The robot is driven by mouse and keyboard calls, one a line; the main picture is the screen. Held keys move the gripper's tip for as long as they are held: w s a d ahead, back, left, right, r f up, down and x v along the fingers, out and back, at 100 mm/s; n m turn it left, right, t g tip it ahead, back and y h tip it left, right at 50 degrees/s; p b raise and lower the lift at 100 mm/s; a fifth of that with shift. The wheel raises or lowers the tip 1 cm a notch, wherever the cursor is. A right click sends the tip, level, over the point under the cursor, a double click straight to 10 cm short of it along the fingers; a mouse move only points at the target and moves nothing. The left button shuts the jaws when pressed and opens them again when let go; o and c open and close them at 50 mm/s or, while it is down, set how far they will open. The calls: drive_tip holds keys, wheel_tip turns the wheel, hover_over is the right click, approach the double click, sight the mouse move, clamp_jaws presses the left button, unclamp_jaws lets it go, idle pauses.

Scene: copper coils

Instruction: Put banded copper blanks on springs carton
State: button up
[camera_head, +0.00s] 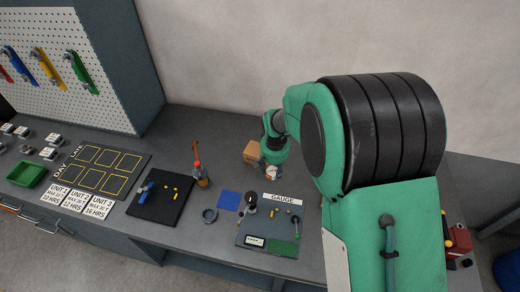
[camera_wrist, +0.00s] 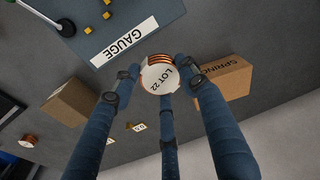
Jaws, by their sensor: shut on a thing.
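The banded copper blanks, a round piece with a white top reading LOT 22 (camera_wrist: 160,74) and a copper edge, sit between my fingers. In the wrist view my gripper (camera_wrist: 163,82) is shut on them. In the head view the piece (camera_head: 271,174) shows just below my gripper (camera_head: 273,162). The springs carton (camera_wrist: 226,77), a brown box with its name on the side, is beside the held piece, to its right in the wrist view. In the head view it (camera_head: 251,153) is left of my gripper. Whether the piece clears the bench is unclear.
Another brown carton (camera_wrist: 68,101) and a copper coil (camera_wrist: 28,141) lie left in the wrist view. The GAUGE label (camera_head: 284,199) and gauge mat (camera_head: 258,238) are in front.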

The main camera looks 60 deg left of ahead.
drive_tip(key=shift+s+a, duration=0.45)
drive_tip(key=shift+a, duration=0.25)
drive_tip(key=shift+s+a, duration=0.4)
drive_tip(key=shift+a, duration=0.25)
drive_tip(key=shift+w+a+f+p, duration=0.2)
drive_tip(key=shift+w+a, duration=0.9)
drive_tip(key=shift+a, duration=1.35)
drive_tip(key=shift+w+a+f+p, duration=0.25)
drive_tip(key=shift+w+a, duration=0.85)
drive_tip(key=shift+a, duration=1.3)
drive_tip(key=shift+w+a+f+p, duration=0.1)
drive_tip(key=shift+w+a+f, duration=0.2)
drive_tip(key=shift+w+a, duration=1.5)
drive_tip(key=shift+s+a, duration=0.6)
drive_tip(key=shift+s, duration=0.1)
drive_tip(key=shift+f, duration=1.75)
drive_tip(key=shift+f, duration=0.15)
drive_tip(key=o, duration=1.3)
